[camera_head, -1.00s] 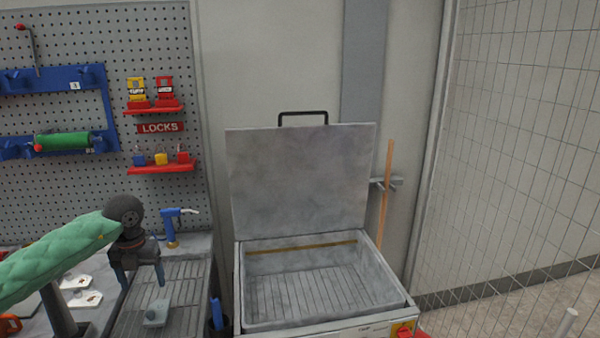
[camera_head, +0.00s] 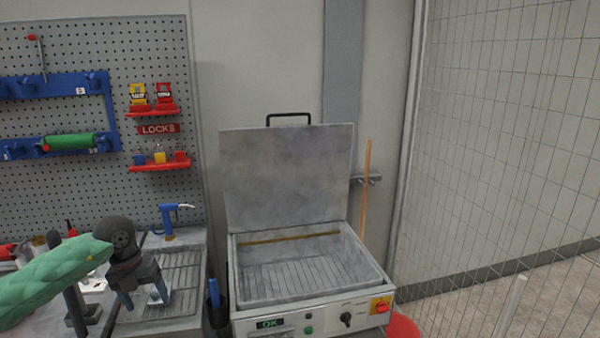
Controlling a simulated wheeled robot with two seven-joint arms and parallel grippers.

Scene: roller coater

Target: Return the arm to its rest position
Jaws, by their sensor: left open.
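My left arm, in a green padded sleeve, comes in from the left in the head view. My left gripper (camera_head: 143,300) is at its end, over the slatted drain tray (camera_head: 182,262) on the bench. Its fingers point down and are apart, with nothing seen between them. My right gripper is not in view.
An open grey wash tank (camera_head: 305,270) with its lid (camera_head: 287,178) raised stands right of the bench, its panel reading OK. A pegboard (camera_head: 150,60) holds a green roller (camera_head: 68,142) and locks. A blue nozzle (camera_head: 170,218) stands behind the tray. A mesh fence (camera_head: 510,130) is at right.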

